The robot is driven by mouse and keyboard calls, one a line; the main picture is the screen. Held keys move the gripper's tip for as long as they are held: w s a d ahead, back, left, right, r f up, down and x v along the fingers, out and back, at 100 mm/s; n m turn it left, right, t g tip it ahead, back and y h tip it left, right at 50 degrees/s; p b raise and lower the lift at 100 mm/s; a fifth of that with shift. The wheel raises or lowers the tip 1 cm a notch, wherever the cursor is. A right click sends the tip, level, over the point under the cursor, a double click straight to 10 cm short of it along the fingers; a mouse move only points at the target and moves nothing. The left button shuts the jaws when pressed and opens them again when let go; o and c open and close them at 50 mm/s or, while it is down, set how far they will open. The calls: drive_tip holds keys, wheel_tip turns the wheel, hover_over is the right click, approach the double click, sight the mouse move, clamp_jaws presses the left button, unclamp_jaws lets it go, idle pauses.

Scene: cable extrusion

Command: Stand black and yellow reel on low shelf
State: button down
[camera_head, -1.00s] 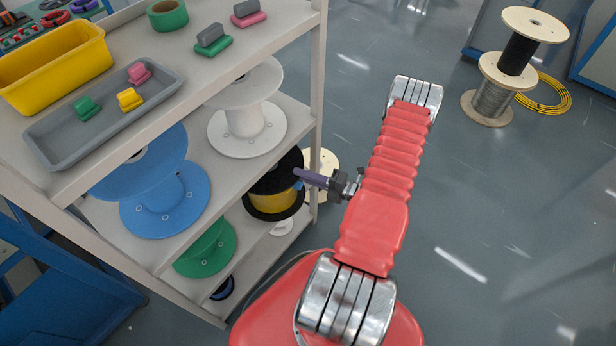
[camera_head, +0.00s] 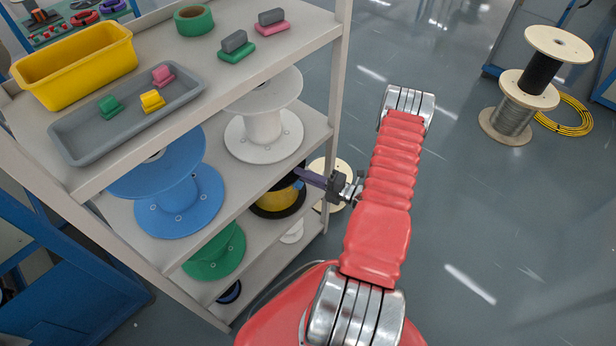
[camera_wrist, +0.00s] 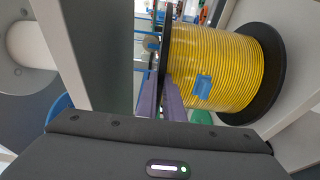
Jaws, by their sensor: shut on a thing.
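The black and yellow reel (camera_head: 283,198), yellow cable between black flanges, is inside the shelf unit, below the middle board and partly hidden by it. In the wrist view the reel (camera_wrist: 225,65) fills the upper right, with a blue patch on its cable. My gripper (camera_head: 307,177) reaches in from the right; its purple fingers (camera_wrist: 163,98) are shut on the reel's near black flange. The low shelf (camera_head: 258,234) runs under the reel and also bears a green reel (camera_head: 214,252). I cannot tell whether the held reel touches the board.
A blue reel (camera_head: 176,190) and a white reel (camera_head: 262,128) stand on the middle shelf above. A shelf post (camera_head: 337,90) is close beside my gripper. A pale wooden reel (camera_head: 340,172) is behind the post. Open floor (camera_head: 500,220) lies to the right.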

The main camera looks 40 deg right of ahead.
drive_tip(key=shift+w+a, duration=0.1)
drive_tip(key=shift+w, duration=0.45)
drive_tip(key=shift+f, duration=1.4)
drive_tip(key=c, duration=1.8)
unclamp_jaws()
drive_tip(key=shift+s, duration=0.1)
drive_tip(key=v, duration=1.3)
drive_tip(key=shift+s, duration=0.3)
